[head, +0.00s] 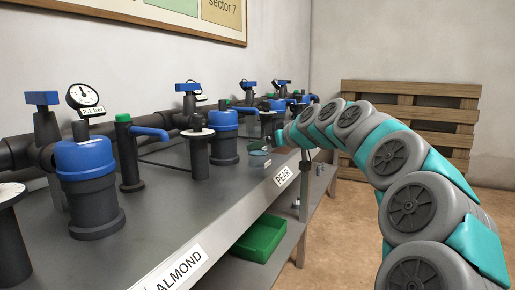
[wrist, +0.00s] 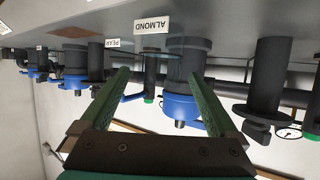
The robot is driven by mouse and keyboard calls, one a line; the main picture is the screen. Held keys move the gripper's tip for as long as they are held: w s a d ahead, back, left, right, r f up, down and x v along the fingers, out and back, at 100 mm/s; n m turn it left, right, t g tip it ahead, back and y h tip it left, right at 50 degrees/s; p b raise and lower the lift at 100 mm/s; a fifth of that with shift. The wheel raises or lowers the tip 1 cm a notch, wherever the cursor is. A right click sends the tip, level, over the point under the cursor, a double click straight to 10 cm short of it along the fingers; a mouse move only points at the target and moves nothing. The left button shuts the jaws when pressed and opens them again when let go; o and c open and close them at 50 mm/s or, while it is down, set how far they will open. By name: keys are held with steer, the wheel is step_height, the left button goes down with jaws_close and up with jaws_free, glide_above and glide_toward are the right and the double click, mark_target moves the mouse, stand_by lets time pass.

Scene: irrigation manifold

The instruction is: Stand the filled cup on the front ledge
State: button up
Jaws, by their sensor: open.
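Blue-topped filters (head: 87,158), a green-capped tap with a blue lever (head: 128,150), gauges and black pipes line the back of the bench. A green tray (head: 260,238) sits on the lower shelf. A wooden pallet (head: 440,110) leans against the far wall.

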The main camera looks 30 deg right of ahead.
steer(key=shift+v, duration=2.4)
